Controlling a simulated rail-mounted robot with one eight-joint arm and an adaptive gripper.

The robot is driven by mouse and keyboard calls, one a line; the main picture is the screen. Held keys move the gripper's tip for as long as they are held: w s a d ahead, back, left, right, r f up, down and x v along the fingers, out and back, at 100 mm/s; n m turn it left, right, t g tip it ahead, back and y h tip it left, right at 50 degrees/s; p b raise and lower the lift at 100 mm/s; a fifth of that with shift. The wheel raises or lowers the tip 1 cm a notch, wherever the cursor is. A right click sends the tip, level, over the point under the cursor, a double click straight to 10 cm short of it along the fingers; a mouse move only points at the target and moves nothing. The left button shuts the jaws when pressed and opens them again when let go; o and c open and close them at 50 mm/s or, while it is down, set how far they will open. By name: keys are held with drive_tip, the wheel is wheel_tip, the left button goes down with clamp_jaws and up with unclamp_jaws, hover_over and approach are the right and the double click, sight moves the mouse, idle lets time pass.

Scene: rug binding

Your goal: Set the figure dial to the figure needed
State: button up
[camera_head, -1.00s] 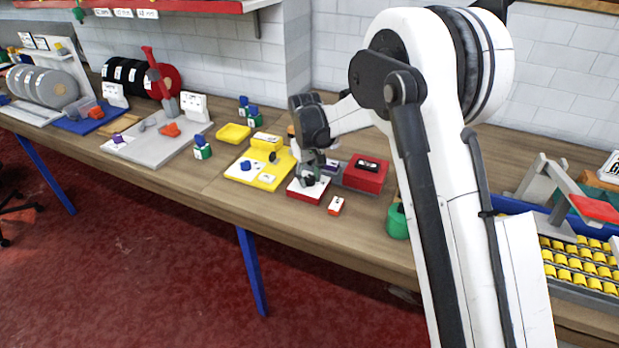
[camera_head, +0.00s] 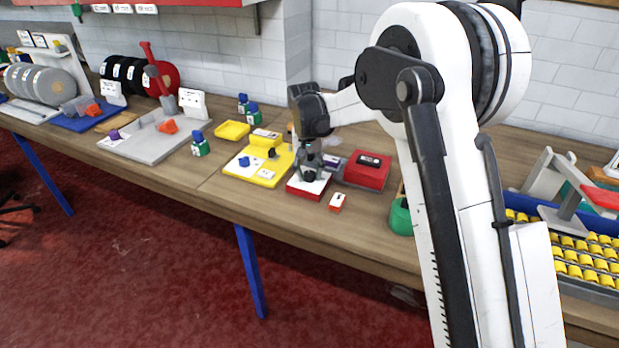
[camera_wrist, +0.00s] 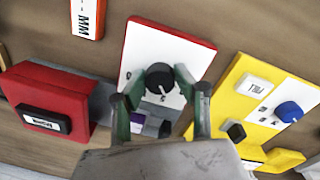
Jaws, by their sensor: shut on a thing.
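The black round dial (camera_wrist: 160,78) with a white pointer mark sits on a white panel with red edges (camera_wrist: 185,42). Small printed marks lie beside the dial; I cannot read them. My gripper (camera_wrist: 153,86) is shut on the dial, one finger on each side of it. In the head view my gripper (camera_head: 312,172) points down at the red-edged panel (camera_head: 300,190) and hides the dial. A red and white card marked "MM" (camera_wrist: 87,16) lies beside the panel; it also shows in the head view (camera_head: 337,202).
A red box with a black labelled top (camera_head: 368,168) stands right of the panel. A yellow panel with a blue knob (camera_wrist: 288,111) lies on its other side. A green container (camera_head: 400,217) stands further right. The bench front is mostly clear.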

sight(307, 174)
drive_tip(key=shift+m+b, duration=0.6)
drive_tip(key=shift+m, duration=0.9)
drive_tip(key=o, duration=1.1)
drive_tip(key=r, duration=1.2)
drive_tip(key=shift+w+a, duration=0.1)
drive_tip(key=shift+a, duration=0.25)
